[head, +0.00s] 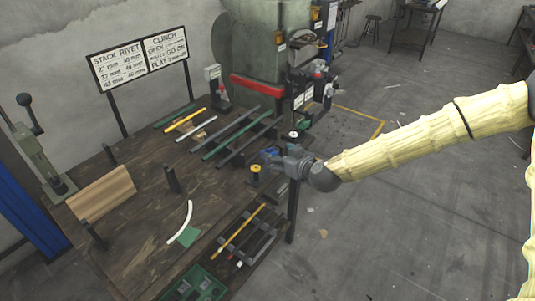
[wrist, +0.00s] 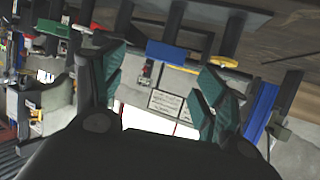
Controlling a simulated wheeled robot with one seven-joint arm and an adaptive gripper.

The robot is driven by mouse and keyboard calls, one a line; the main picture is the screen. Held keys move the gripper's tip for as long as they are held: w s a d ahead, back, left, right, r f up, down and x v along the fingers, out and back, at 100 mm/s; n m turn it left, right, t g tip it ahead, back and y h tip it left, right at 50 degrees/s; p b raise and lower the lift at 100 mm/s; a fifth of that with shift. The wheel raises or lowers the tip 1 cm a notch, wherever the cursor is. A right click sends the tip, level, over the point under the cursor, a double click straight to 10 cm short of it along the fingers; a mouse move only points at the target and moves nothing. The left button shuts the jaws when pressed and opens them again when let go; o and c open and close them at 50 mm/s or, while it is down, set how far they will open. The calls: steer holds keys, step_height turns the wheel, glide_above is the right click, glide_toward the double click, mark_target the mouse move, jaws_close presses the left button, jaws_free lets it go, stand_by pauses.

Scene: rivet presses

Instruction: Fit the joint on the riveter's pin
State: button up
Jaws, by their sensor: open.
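My gripper (head: 268,156) is over the front right edge of the workbench, and nothing shows between its fingers. In the wrist view its two green-padded fingers (wrist: 162,80) stand well apart. A large green press (head: 262,45) with a red bar (head: 257,85) stands behind the bench's far end. A smaller green lever press (head: 38,155) with a black ball handle stands at the left. I cannot tell which is the riveter, and no pin is clear. No piece is clearly the joint; a white curved strip (head: 181,223) lies on the bench beside a green patch (head: 188,236).
The dark wooden bench (head: 140,240) holds several long bars (head: 232,132), a wooden board (head: 101,193) and upright black posts (head: 172,180). A yellow-topped cylinder (head: 255,171) stands close to my gripper. A rack (head: 248,237) and green tray (head: 199,284) are in front. Open floor lies right.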

mark_target(268, 150)
steer(key=shift+p+x, duration=1)
steer(key=shift+x, duration=2.55)
steer(key=shift+s+a, duration=0.1)
steer(key=c, duration=1.1)
steer(key=shift+o, duration=0.2)
steer(key=shift+r, duration=0.15)
